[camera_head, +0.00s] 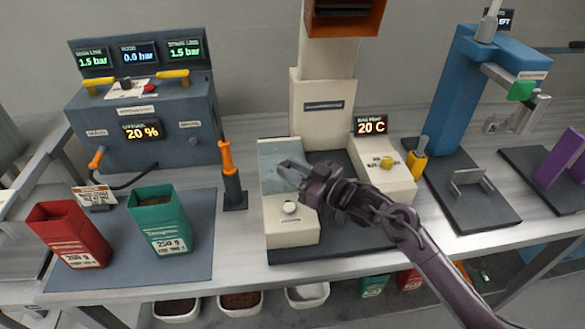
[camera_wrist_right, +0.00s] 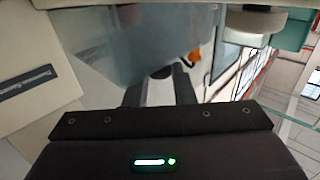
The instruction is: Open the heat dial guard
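A clear bluish panel (camera_head: 273,153), which looks like the guard, stands at the back of the cream box (camera_head: 292,232) left of centre. A round white knob (camera_head: 290,207) is on that box's front top. My right gripper (camera_head: 288,169) is at the panel, its fingers apart; contact cannot be told. In the right wrist view the panel (camera_wrist_right: 125,45) fills the space before my fingers (camera_wrist_right: 158,88), with nothing clearly held between them. The knob (camera_wrist_right: 250,22) shows at upper right there. A second cream box with a yellow dial (camera_head: 386,163) stands to the right, uncovered.
An orange-handled tool (camera_head: 231,180) stands close on the left, with red (camera_head: 70,233) and green (camera_head: 160,219) bags beyond. A cream column (camera_head: 322,110) rises behind. A 20 C display (camera_head: 370,125) and a blue press (camera_head: 465,90) are to the right.

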